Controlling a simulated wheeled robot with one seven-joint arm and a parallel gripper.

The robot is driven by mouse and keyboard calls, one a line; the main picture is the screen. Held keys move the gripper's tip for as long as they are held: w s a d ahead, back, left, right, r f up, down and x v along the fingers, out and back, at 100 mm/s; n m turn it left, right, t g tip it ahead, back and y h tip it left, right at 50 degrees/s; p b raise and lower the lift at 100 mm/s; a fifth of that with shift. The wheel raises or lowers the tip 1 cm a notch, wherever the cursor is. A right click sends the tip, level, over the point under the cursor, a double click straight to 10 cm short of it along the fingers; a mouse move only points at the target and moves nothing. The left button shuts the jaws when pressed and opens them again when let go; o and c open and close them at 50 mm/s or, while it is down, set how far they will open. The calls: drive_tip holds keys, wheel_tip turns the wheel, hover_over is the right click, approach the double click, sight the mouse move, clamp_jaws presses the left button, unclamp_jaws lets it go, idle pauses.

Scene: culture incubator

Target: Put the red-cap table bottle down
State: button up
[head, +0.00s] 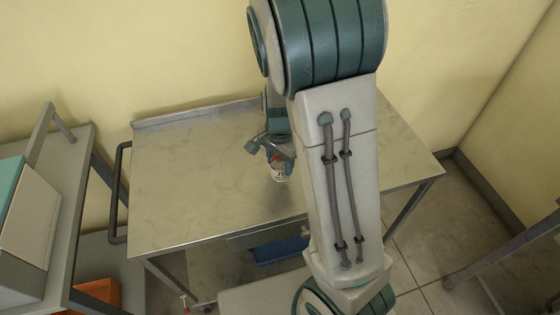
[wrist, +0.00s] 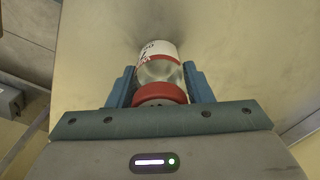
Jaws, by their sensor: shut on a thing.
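The red-cap bottle (wrist: 160,72) is clear with a white label and red bands. My gripper (wrist: 158,85) is shut on it, with a blue finger on each side and the red cap toward the palm. In the head view the bottle (head: 279,173) shows small below my gripper (head: 278,155), over the middle of the metal table (head: 190,190). The bottle looks about upright there. I cannot tell whether its base touches the tabletop. My arm hides part of the table to the right.
The tabletop around the bottle is clear on the left. A raised lip (head: 190,115) runs along its back edge by the wall. A cart (head: 60,190) with a teal-topped box (head: 25,215) stands at the left. A blue item (head: 280,250) sits below the table.

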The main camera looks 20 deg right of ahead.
drive_tip(key=shift+f, duration=0.1)
drive_tip(key=o, duration=1)
drive_tip(key=shift+o, duration=0.2)
